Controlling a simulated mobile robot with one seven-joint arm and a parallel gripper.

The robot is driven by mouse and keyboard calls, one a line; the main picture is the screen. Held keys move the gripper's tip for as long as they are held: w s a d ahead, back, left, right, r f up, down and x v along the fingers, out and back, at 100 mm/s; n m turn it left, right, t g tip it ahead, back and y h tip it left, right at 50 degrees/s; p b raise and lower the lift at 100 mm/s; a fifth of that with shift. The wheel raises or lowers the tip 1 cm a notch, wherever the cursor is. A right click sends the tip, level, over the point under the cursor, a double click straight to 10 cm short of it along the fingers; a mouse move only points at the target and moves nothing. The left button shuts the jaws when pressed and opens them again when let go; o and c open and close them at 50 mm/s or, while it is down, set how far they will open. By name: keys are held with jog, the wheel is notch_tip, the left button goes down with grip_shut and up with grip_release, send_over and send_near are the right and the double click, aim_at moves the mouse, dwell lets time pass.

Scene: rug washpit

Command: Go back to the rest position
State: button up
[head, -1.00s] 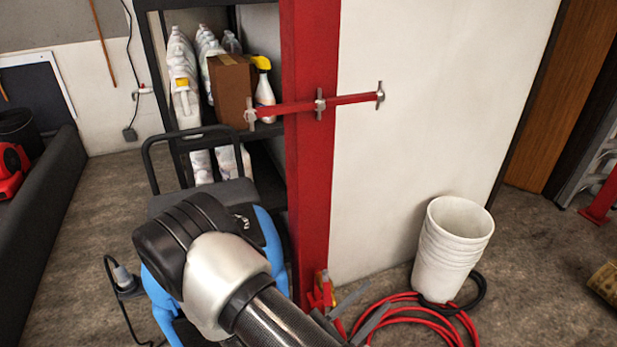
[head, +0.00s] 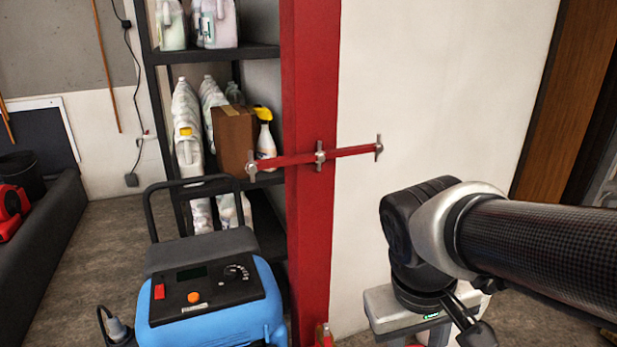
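My arm comes in from the right edge in the head view, with its dark carbon tube and black and silver wrist in front of the white wall. My gripper (head: 405,312) hangs below the wrist near the bottom edge, right of the red post. Only its pale body with a small green light shows clearly. Its fingertips are cut off by the frame, so I cannot see whether it is open or shut, or whether it holds anything.
A blue machine (head: 215,300) with a black handle stands at lower left. A red post (head: 309,220) with a red crossbar (head: 300,158) rises mid-view. Behind are black shelves (head: 215,55) holding bottles and a cardboard box (head: 234,138). A dark low wall (head: 45,235) runs along the left.

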notch_tip(320, 180, up, 20)
jog(key=w+a+m+t+y+p, duration=0.1)
jog(key=t+p, duration=0.3)
jog(key=p, duration=0.9)
jog(key=shift+a+m+y, duration=0.2)
jog(key=shift+m+y, duration=0.1)
jog(key=shift+y, duration=0.2)
